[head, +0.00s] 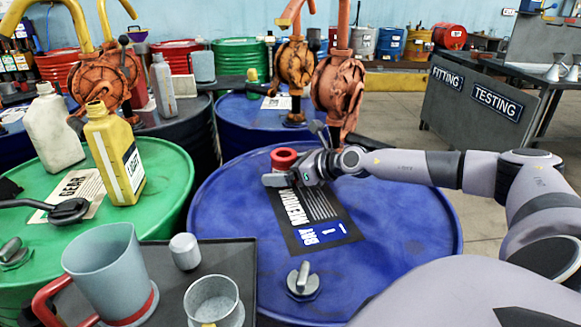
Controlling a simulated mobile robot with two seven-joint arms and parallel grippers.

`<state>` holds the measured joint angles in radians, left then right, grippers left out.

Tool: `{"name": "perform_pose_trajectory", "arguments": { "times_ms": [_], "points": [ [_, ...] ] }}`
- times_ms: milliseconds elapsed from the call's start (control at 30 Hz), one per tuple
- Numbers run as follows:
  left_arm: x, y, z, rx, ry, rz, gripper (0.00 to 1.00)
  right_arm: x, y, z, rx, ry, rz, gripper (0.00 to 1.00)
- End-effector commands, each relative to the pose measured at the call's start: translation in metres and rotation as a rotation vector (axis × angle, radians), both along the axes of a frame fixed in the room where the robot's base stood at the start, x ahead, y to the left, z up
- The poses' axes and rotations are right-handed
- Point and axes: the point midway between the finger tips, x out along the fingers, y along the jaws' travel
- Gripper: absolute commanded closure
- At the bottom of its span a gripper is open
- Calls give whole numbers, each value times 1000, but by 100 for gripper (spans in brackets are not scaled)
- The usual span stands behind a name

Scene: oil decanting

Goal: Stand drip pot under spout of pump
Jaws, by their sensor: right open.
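A small round red pot (284,157), open at the top, stands upright on the blue drum (400,215) and looks like the drip pot. My right gripper (279,179) is open, low over the drum top at the near side of the red pot. I cannot tell whether its fingers touch the pot or stand around it. An orange-red rotary pump (339,88) rises from the far side of the same drum. Its upper pipe runs up out of the picture, and I cannot tell where its spout ends. My left gripper is not in view.
A label reading MEDIUM BAY 1 (322,232) and a grey bung (303,282) are on the blue drum. A tray (243,262) at front left holds a grey jug (108,275) and metal cup (213,300). A yellow can (113,160) stands on the green drum. The drum's right side is clear.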

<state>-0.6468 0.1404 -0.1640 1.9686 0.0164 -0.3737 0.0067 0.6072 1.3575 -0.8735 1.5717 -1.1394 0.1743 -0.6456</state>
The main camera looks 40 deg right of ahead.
Motion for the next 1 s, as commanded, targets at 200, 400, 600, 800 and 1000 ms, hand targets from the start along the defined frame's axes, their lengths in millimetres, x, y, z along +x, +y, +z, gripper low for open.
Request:
{"name": "perform_pose_trajectory", "arguments": {
  "times_ms": [200, 400, 600, 800, 1000],
  "points": [
    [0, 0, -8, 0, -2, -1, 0, -10, -5, 4, -1, 1, -3, 3],
    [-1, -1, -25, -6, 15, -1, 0, -30, -9, 10, -6, 0, 0, 3],
    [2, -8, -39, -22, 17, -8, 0, -45, -15, 16, -4, -2, 0, 3],
    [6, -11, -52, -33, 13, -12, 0, -62, -19, 26, -6, -5, 0, 3],
    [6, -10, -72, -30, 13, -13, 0, -83, -24, 35, -3, -4, -2, 3]
  ]
}}
